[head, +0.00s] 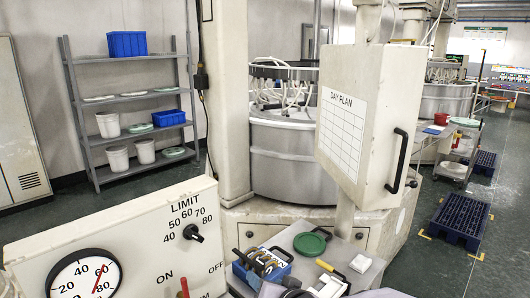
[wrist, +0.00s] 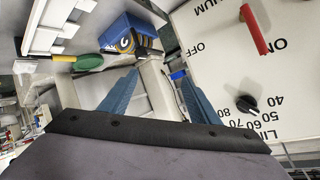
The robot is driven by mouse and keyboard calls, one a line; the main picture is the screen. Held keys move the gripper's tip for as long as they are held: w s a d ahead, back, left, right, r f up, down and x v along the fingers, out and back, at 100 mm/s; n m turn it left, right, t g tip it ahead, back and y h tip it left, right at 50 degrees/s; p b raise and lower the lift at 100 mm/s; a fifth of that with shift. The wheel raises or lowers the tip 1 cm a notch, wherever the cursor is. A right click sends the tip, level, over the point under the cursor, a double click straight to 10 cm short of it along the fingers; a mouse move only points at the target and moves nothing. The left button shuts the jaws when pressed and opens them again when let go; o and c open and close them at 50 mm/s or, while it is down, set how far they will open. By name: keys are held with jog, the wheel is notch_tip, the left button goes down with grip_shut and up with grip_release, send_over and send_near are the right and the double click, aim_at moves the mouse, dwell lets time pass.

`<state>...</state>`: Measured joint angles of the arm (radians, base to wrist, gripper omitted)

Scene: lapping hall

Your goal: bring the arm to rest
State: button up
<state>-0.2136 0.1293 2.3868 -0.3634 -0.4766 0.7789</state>
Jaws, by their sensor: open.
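My gripper (wrist: 158,88) shows in the wrist view as two blue fingers spread apart, with nothing held between them. They hang in the air, with a pale machine surface and floor behind. The white control panel (head: 60,245) fills the lower left of the head view and the right of the wrist view (wrist: 290,85). It carries a round gauge (head: 84,278), a black LIMIT knob (head: 193,232) and a red lever (head: 184,288). In the wrist view the red lever (wrist: 255,30) leans towards ON. The fingers appear apart from the panel.
A cart (head: 290,238) holds a blue bin (head: 262,267) of tools and a green disc (head: 309,244). A DAY PLAN box (head: 365,125) stands on a post behind it. A grey shelf (head: 128,95) is back left. Open floor lies right, around a dark pallet (head: 459,220).

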jog(key=s+d+f+g+h, duration=0.55)
jog(key=s+d+f, duration=0.35)
jog(key=s+d, duration=0.3)
jog(key=s+d+f+n+g, duration=0.1)
jog(key=s+g, duration=0.5)
jog(key=s, duration=0.7)
jog(key=shift+s+d+f+n+y, duration=0.2)
jog(key=shift+s+d+n+y, duration=0.15)
jog(key=shift+d, duration=0.4)
